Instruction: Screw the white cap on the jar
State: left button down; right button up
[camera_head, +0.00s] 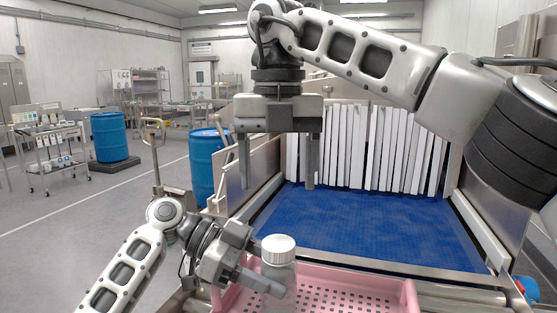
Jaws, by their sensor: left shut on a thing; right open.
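The jar (281,275) is clear and stands upright at the pink basket. The white cap (278,248) sits on top of the jar; I cannot tell how tightly it is seated. My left gripper (268,284) comes in from the left and is shut on the jar's body below the cap. Its fingers hide part of the jar. My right gripper (278,176) hangs from above with its fingers pointing down, wide apart and empty. It is above the cap and appears farther back in the picture.
A pink perforated basket (404,296) lies at the front. Behind it is a blue conveyor belt (370,232) with metal side rails, leading to a curtain of white strips (345,150). Blue barrels (109,137) and a metal cart (48,152) stand at the left.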

jog(key=shift+r, duration=0.8)
pick_arm(q)
jog(key=shift+c, duration=2.4)
grip_release()
pick_arm(e)
notch_tip(320, 180, down, 4)
jog(key=b, duration=0.3)
jog(key=shift+r, duration=0.25)
pick_arm(q)
jog(key=v, duration=1.6)
jog(key=shift+s, duration=0.15)
pick_arm(e)
jog(key=shift+f, duration=0.1)
